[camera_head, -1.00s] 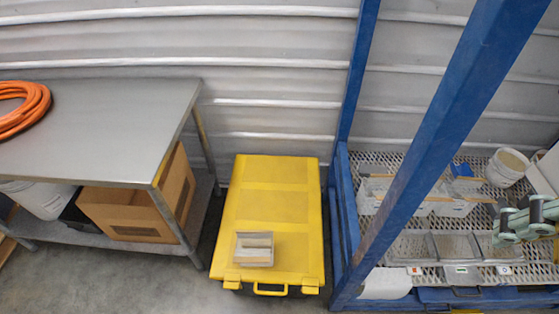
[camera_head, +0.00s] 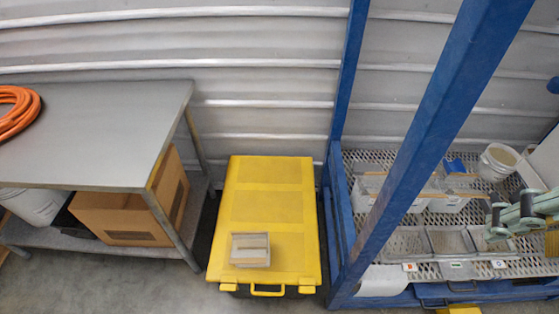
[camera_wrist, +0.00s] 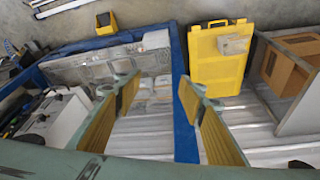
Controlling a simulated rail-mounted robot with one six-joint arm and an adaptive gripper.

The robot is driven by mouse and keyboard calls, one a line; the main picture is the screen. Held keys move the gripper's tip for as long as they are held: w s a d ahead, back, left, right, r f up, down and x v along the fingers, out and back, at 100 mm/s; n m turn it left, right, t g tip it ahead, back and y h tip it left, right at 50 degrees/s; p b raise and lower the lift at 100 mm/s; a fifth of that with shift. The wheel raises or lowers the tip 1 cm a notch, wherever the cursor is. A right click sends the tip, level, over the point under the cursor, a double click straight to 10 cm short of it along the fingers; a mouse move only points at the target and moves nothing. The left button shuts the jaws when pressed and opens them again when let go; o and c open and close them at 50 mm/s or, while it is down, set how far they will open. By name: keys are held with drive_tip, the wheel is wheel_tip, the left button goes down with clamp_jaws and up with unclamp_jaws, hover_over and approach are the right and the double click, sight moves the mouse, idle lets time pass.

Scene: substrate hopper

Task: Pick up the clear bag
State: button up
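A small see-through, box-shaped packet (camera_head: 250,249) with pale contents lies on the front part of a yellow case's lid. It also shows in the wrist view (camera_wrist: 233,44). I cannot tell for sure that it is the clear bag. My gripper (camera_head: 510,215) is at the right over the blue-framed rack, well away from the yellow case. In the wrist view my gripper (camera_wrist: 158,92) has its two yellow-padded fingers wide apart, with nothing between them.
The yellow case (camera_head: 268,205) stands on the floor between a steel table (camera_head: 100,125) and the rack's blue post (camera_head: 430,140). Grey trays (camera_head: 450,242), bins and a white bucket (camera_head: 498,162) sit on the rack. A cardboard box (camera_head: 120,215) is under the table.

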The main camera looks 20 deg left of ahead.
drive_tip(key=shift+c, duration=0.3)
drive_tip(key=c, duration=0.5)
drive_tip(key=shift+d, duration=0.1)
drive_tip(key=shift+c, duration=0.2)
